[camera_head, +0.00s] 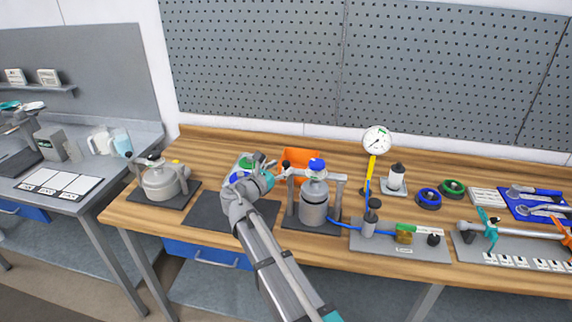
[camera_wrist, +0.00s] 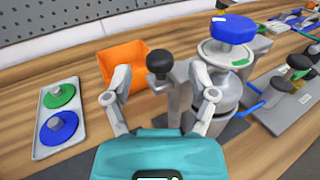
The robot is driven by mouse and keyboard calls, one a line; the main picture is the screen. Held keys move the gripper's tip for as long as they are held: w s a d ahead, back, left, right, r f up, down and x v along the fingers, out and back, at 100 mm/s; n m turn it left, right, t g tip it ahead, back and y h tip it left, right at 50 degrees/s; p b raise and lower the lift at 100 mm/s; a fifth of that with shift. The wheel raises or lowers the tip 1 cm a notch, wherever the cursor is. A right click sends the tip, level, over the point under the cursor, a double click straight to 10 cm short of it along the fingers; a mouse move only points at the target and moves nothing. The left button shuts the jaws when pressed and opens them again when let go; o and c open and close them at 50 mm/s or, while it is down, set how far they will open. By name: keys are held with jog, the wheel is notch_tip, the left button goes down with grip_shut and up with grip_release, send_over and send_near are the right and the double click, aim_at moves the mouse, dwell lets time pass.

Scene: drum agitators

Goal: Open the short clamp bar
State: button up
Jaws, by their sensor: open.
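A grey vessel (camera_head: 314,203) stands in a clamp frame at the middle of the bench, with a blue cap (camera_head: 317,164) on top. A grey clamp bar (camera_head: 299,173) lies across the frame and ends at the left in a black ball knob (camera_head: 286,165). My gripper (camera_head: 268,167) is open just left of this knob. In the wrist view the knob (camera_wrist: 160,62) appears between the two spread fingers of my gripper (camera_wrist: 160,80), and I see no contact. I cannot tell whether this is the short bar.
A second lidded vessel (camera_head: 160,183) stands at the bench's left end. An orange bin (camera_wrist: 122,64) is behind the knob. A tray (camera_wrist: 56,118) with green and blue discs lies left. A gauge (camera_head: 377,140) and a valve plate (camera_head: 400,241) are on the right.

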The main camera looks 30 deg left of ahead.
jog(key=shift+x, duration=1.45)
grip_shut()
